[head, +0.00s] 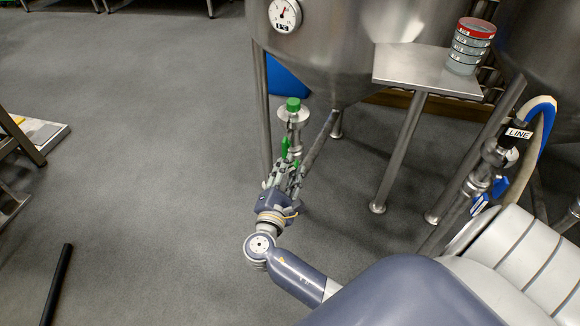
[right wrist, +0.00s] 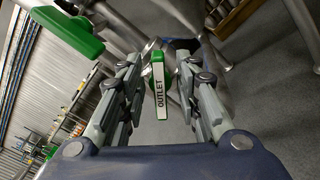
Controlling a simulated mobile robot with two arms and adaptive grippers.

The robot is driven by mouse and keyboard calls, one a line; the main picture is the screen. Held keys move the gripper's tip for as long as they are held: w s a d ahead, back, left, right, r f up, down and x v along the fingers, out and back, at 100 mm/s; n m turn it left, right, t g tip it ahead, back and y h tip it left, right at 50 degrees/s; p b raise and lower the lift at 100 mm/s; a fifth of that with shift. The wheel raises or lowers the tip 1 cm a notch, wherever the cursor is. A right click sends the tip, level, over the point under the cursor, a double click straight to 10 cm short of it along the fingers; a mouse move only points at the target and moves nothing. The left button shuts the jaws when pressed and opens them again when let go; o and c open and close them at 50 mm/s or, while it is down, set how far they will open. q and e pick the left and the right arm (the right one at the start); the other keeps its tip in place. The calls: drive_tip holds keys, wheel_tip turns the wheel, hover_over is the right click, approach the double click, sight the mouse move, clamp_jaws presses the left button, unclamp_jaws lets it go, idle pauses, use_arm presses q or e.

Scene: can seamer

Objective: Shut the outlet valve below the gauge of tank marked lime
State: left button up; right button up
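A steel tank (head: 350,45) with a round gauge (head: 285,14) stands at top centre in the head view; I cannot read the small mark under the gauge. Below it is a pipe fitting with a green-topped valve (head: 293,106) and a green handle (head: 284,147). In the right wrist view, a green handle with a white OUTLET label (right wrist: 160,88) lies between my finger pads, with gaps on both sides. My right gripper (head: 286,172) is open around it, also seen in the right wrist view (right wrist: 158,68). My left gripper is not in view.
Another green handle (right wrist: 66,30) is at upper left in the right wrist view. A steel side table (head: 425,70) carries stacked tins (head: 468,46). Open floor (head: 140,150) lies left.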

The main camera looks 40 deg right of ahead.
drive_tip(key=v, duration=1)
drive_tip(key=shift+s+a, duration=0.25)
drive_tip(key=shift+s, duration=0.05)
